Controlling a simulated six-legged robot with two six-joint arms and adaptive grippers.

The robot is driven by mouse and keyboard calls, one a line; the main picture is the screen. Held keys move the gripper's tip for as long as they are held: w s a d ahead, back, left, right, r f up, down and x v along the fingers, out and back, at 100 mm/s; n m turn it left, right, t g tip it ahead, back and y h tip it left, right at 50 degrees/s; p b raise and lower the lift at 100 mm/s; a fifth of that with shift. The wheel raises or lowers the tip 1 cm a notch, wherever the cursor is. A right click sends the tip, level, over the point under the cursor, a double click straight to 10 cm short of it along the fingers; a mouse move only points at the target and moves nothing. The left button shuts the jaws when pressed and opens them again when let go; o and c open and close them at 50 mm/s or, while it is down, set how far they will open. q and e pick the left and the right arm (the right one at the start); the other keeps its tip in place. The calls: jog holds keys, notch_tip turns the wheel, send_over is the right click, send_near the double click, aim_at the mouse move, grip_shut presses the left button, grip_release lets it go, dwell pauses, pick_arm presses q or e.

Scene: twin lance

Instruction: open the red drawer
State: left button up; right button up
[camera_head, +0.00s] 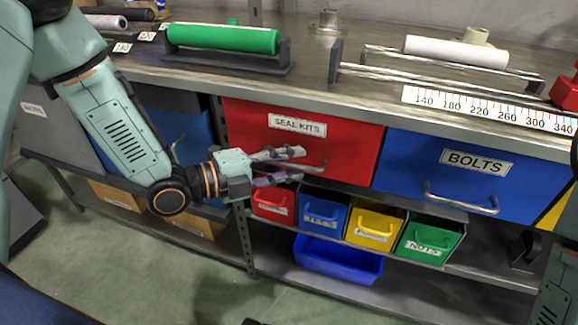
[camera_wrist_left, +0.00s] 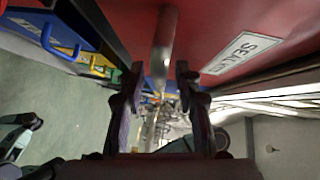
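The red drawer (camera_head: 340,135) labelled SEAL KITS sits under the bench top and looks closed. Its metal bar handle (camera_head: 318,167) is low on its front. My left gripper (camera_head: 287,166) is open at the left part of this handle, with its fingers spread above and below it. In the left wrist view the drawer front (camera_wrist_left: 205,30) fills the top, and the handle (camera_wrist_left: 165,40) lies in line with the gap between the open fingers (camera_wrist_left: 160,82). I cannot tell whether the fingers touch it. My right gripper is out of view.
A blue BOLTS drawer (camera_head: 450,180) adjoins on the right. Several small bins, such as the yellow bin (camera_head: 375,226), hang just below the red drawer. A blue tray (camera_head: 338,259) is on the lower shelf. Green floor (camera_head: 130,270) is open in front.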

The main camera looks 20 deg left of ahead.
pick_arm(q)
jog(key=shift+c, duration=0.5)
grip_shut()
dwell(0.3)
